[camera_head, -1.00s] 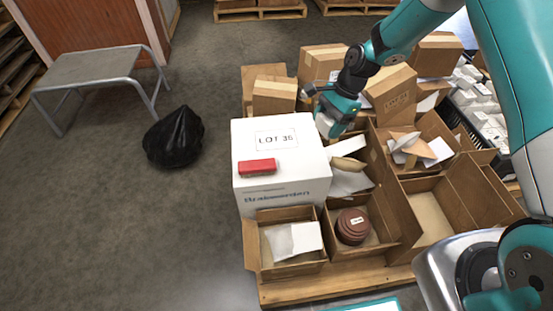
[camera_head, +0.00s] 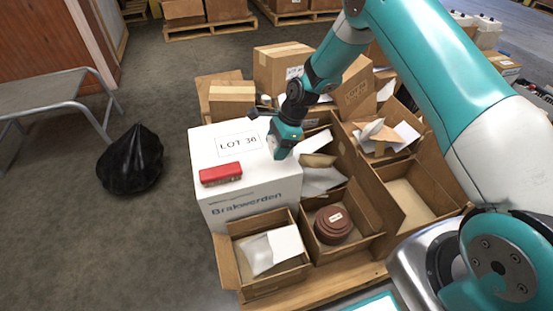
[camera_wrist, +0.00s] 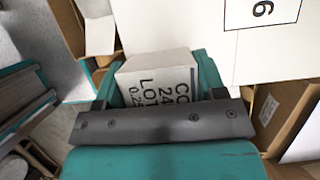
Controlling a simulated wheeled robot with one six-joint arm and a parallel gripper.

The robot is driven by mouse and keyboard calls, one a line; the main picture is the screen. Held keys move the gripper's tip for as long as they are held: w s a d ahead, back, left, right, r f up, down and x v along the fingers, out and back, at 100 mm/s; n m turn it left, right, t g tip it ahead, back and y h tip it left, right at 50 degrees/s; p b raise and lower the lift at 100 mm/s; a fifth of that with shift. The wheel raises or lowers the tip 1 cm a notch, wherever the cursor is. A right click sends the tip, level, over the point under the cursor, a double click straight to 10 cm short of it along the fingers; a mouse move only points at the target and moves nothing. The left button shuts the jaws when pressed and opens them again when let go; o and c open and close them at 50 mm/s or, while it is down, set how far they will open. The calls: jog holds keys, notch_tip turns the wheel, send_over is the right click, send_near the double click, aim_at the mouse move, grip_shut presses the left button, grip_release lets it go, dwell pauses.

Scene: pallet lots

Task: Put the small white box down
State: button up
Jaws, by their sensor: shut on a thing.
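My gripper (camera_head: 281,151) is shut on the small white box (camera_wrist: 158,72), which shows printed text between the jaws in the wrist view. In the head view the held box is mostly hidden by my gripper. The gripper hangs by the right edge of a large white carton (camera_head: 250,195) marked LOT 36. Part of this carton's labelled top (camera_wrist: 285,50) fills the upper right of the wrist view. I cannot tell whether the small box touches anything.
A red block (camera_head: 220,174) lies on the large carton. Open cardboard compartments hold papers, a brown round stack (camera_head: 333,225) and a white packet (camera_head: 270,250). Closed brown boxes (camera_head: 283,68) stand behind. A black bag (camera_head: 131,160) and grey metal table (camera_head: 45,92) stand left; floor between is clear.

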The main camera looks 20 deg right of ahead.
aim_at(277, 164)
jog(key=shift+f+b, duration=0.45)
jog(key=shift+f, duration=1.9)
jog(key=shift+f, duration=0.15)
jog(key=o, duration=1.1)
jog(key=shift+c, duration=0.2)
